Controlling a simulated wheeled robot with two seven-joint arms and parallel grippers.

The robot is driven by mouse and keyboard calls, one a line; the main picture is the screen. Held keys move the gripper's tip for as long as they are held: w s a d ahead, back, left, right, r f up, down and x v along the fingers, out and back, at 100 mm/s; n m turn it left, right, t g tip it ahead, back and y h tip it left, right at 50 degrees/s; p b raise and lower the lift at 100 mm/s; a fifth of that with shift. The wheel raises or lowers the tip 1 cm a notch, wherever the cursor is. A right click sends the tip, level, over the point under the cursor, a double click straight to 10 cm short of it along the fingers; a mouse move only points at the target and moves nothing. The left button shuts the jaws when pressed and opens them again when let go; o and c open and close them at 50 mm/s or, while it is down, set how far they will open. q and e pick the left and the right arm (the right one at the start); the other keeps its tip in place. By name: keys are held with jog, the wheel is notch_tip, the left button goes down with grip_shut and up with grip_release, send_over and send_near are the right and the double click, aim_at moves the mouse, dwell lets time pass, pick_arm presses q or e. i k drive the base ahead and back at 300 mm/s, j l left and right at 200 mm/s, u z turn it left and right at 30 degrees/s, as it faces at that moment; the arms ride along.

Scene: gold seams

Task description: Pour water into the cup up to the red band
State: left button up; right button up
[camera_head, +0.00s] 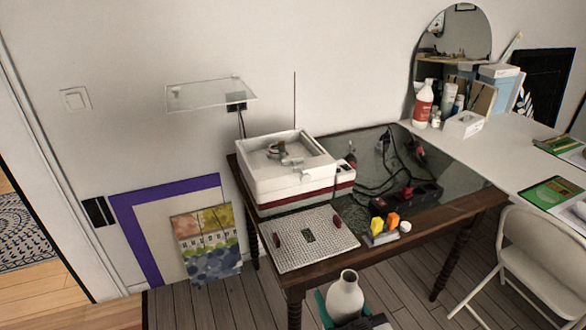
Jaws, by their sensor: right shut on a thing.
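A white narrow-necked bottle or jug (345,293) shows at the bottom edge, upright, with a dark round mouth. My right gripper (352,321) shows in part around its lower body, as dark and teal pieces, and is shut on it. The bottle is in front of the dark wooden table's near edge. Its base is cut off by the frame, and I cannot see any water. I cannot make out a cup with a red band. My left gripper is not in view.
The dark table (452,209) holds a white boxy device (262,184), a grey perforated mat (285,256), cables, and small orange and yellow items (385,223). A white desk (500,155) with a red-and-white bottle (423,103) and a folding chair (535,247) stand right. A glass shelf (212,94) overhangs behind.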

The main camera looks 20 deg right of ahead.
aim_at(273, 154)
jog(key=i+j+z, duration=0.7)
jog(key=i+j, duration=0.1)
